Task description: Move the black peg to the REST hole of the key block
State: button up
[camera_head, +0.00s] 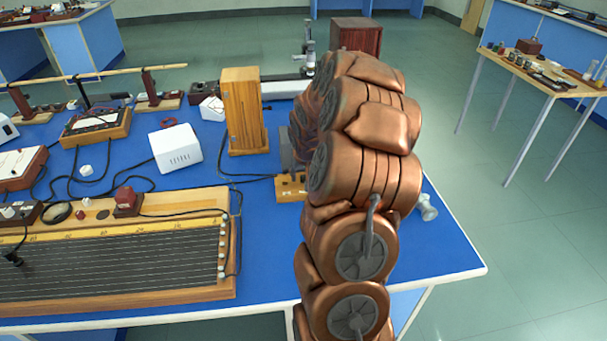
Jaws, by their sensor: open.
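A small light-wood block (290,189) with small dark marks on top, which looks like the key block, lies on the blue bench just left of my arm. My arm hides its right part. I cannot make out the REST label or the black peg. My gripper (287,151) shows only as a dark grey edge left of my copper-coloured arm, a little above and behind the block in the picture. The fingertips are hidden behind the arm, and I see nothing held.
A tall wooden box (243,110) stands behind the block, and a white box (177,147) sits to its left. A long wire board (110,255) fills the front left. Black cables run between them. Bare blue bench (430,255) lies at the right.

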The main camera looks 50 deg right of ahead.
jog(key=shift+r, duration=0.1)
jog(key=v, duration=1.1)
jog(key=shift+a+r, duration=0.2)
jog(key=shift+r, duration=0.15)
jog(key=shift+s, duration=0.1)
jog(key=s+a+r+n+g+y, duration=0.15)
jog(key=s+a, duration=0.25)
jog(key=a, duration=0.7)
jog(key=s+a+r+n+g, duration=0.1)
jog(key=s+a+n, duration=0.25)
jog(key=a, duration=0.65)
jog(key=s+a+n+g, duration=0.1)
jog(key=s+a, duration=0.5)
jog(key=s, duration=0.3)
jog(key=s+a+n+g+y, duration=0.1)
jog(key=s+a+g, duration=0.1)
jog(key=s+a, duration=0.5)
jog(key=s, duration=0.2)
jog(key=shift+s+f, duration=0.3)
jog(key=shift+f, duration=0.05)
jog(key=shift+a, duration=0.15)
